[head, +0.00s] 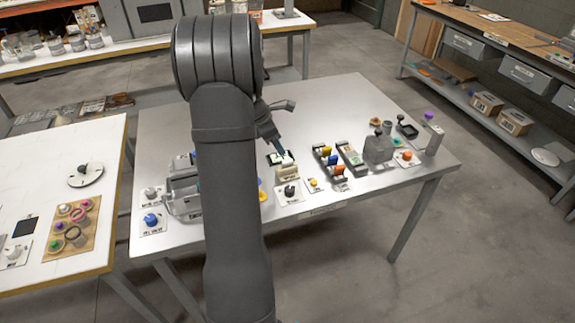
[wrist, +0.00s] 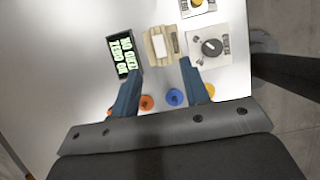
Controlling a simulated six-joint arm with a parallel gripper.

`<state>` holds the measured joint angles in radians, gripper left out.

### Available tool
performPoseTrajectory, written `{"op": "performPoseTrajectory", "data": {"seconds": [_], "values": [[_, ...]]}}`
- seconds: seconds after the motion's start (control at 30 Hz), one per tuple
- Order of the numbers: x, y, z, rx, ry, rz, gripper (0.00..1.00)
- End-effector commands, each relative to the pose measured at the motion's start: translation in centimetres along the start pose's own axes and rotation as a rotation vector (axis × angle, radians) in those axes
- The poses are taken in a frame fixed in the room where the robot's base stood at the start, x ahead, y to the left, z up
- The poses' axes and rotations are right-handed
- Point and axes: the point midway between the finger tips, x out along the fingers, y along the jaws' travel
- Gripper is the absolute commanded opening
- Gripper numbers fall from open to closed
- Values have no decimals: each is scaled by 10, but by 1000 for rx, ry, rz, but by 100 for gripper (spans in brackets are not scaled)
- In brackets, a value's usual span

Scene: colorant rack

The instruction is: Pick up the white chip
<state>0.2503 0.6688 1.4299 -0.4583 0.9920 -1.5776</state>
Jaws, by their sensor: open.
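The white chip (wrist: 157,44) looks like a pale upright strip in a beige wooden holder (wrist: 150,56) in the wrist view. The holder also shows in the head view (head: 287,174), near the middle of the table, with my gripper (head: 282,153) just above it. In the wrist view my gripper (wrist: 160,68) is open, its two blue-grey fingers apart on either side of the holder's near end. Nothing is held between them. I cannot tell the height of the fingertips above the chip.
A black display (wrist: 123,55) with green text lies left of the holder. A dark knob on a white plate (wrist: 210,47) is to its right. Orange (wrist: 146,102) and blue (wrist: 174,97) round pieces lie nearer. More rack stations, including a grey block (head: 378,149), stand to the right.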

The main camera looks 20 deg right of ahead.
Motion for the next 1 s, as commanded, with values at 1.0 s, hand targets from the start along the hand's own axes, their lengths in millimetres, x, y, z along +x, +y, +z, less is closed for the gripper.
{"op": "performPoseTrajectory", "data": {"seconds": [1.0], "values": [[82, 1, -1, 0, 0, 1, 30]]}}
